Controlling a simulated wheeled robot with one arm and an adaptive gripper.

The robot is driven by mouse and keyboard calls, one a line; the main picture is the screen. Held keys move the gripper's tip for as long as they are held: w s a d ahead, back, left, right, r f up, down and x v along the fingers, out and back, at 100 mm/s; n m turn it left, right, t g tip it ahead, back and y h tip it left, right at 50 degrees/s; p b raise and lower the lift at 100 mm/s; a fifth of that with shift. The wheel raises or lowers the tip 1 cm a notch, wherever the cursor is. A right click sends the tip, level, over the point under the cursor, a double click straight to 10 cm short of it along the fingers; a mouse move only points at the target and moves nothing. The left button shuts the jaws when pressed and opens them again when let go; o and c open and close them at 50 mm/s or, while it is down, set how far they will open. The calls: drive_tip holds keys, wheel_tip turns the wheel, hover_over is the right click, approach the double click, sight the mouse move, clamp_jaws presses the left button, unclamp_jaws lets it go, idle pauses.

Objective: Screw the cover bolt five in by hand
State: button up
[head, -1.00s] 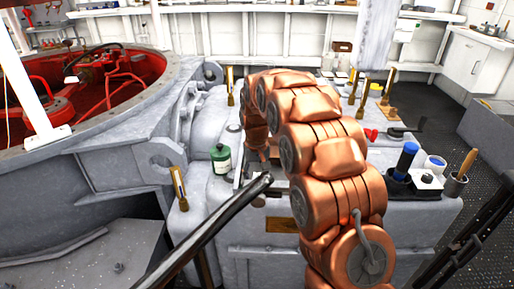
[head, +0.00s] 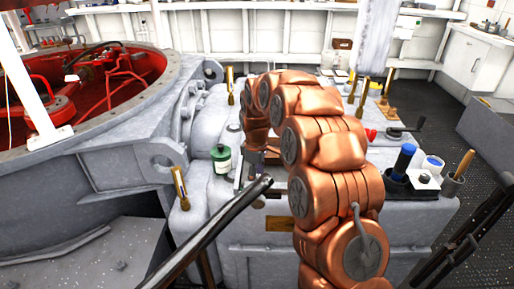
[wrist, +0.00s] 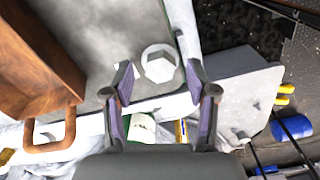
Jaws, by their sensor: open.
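A pale hex bolt head (wrist: 160,63) stands on a flat grey surface (wrist: 110,35) in the wrist view. My gripper (wrist: 160,76) is open, its two dark, purple-padded fingers on either side of the bolt head in the picture, with visible gaps. I cannot tell how far the fingertips are above the surface. In the head view my gripper (head: 250,168) is small and partly hidden behind a dark rod, over the grey housing (head: 325,232). I cannot make out the bolt in the head view.
A green-and-white bottle (head: 222,158) stands left of my gripper. A brown block with a loop handle (wrist: 38,60) is left in the wrist view. A dark rod (head: 215,225) crosses the foreground. Brass fittings (head: 180,188) and a blue-capped container (head: 404,162) stand around the housing.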

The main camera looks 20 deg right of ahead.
drive_tip(key=n+p, duration=0.1)
drive_tip(key=n, duration=0.4)
drive_tip(key=shift+r+p, duration=0.1)
drive_tip(key=shift+p, duration=0.3)
drive_tip(key=n+p, duration=0.1)
drive_tip(key=n, duration=0.3)
drive_tip(key=shift+n+p, duration=0.3)
drive_tip(key=shift+p, duration=0.1)
drive_tip(key=n+p, duration=0.2)
drive_tip(key=n, duration=0.2)
drive_tip(key=shift+s, duration=0.1)
drive_tip(key=n+p, duration=0.2)
drive_tip(key=n, duration=0.2)
drive_tip(key=shift+n+p, duration=0.4)
drive_tip(key=shift+r+b, duration=0.35)
drive_tip(key=shift+r, duration=0.05)
wheel_tip(320, 180, up, 7)
drive_tip(key=shift+f+b, duration=0.1)
drive_tip(key=shift+b, duration=0.55)
drive_tip(key=s+a+r+m+p, duration=0.1)
drive_tip(key=s+r+m+p, duration=0.1)
drive_tip(key=s+r+p, duration=0.2)
drive_tip(key=shift+s+r+m, duration=0.3)
drive_tip(key=shift+s+r, duration=0.35)
drive_tip(key=shift+r, duration=0.65)
drive_tip(key=shift+a, duration=0.1)
